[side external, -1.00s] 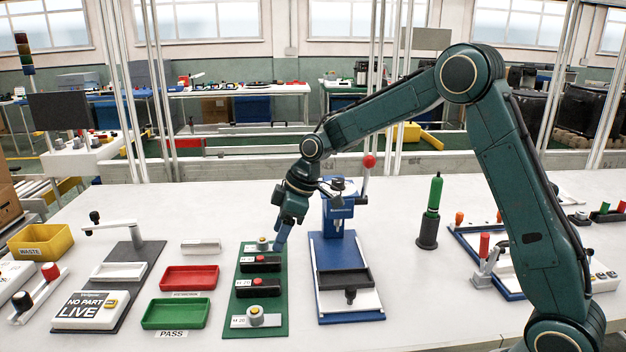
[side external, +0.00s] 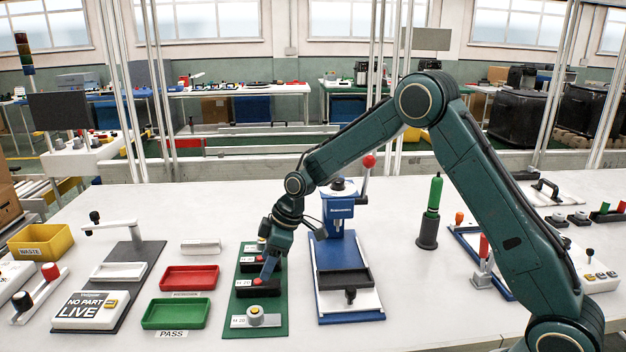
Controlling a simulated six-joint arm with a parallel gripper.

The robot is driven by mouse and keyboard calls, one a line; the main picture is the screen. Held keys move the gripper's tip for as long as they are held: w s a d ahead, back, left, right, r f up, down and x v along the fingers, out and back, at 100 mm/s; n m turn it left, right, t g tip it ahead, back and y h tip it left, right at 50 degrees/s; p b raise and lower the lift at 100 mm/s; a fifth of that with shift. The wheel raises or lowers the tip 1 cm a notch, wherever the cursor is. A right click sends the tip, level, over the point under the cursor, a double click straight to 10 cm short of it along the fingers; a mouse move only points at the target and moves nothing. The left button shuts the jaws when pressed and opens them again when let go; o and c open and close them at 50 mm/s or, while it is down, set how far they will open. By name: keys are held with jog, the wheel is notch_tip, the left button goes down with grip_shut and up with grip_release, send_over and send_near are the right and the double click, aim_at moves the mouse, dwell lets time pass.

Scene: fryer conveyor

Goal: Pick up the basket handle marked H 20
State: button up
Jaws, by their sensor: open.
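A green board (side external: 278,326) holds a row of several parts, each beside a white label. The front part is a round silver knob-like piece (side external: 256,317). Behind it is a black block with a red top (side external: 262,290), then another black block (side external: 252,266). A further piece at the back is partly hidden by my gripper. The labels seem to begin with H, but their digits are too small to tell apart surely, so I cannot tell which is H 20. My gripper (side external: 268,275) is open, pointing down just over the front black block; contact cannot be told.
A blue press (side external: 345,232) with a red-knobbed lever stands close on the right. A red tray (side external: 189,278) and a green tray (side external: 175,313) marked PASS lie on the left. A yellow WASTE bin (side external: 41,241) is at far left. The table front right of the press is clear.

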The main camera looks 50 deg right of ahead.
aim_at(258, 281)
jog(key=shift+w+a+f, duration=0.1)
jog(key=shift+f, duration=0.15)
jog(key=shift+x, duration=2.5)
jog(key=c, duration=1.1)
jog(key=shift+r, duration=0.2)
notch_tip(258, 281, up, 20)
jog(key=shift+f, duration=0.15)
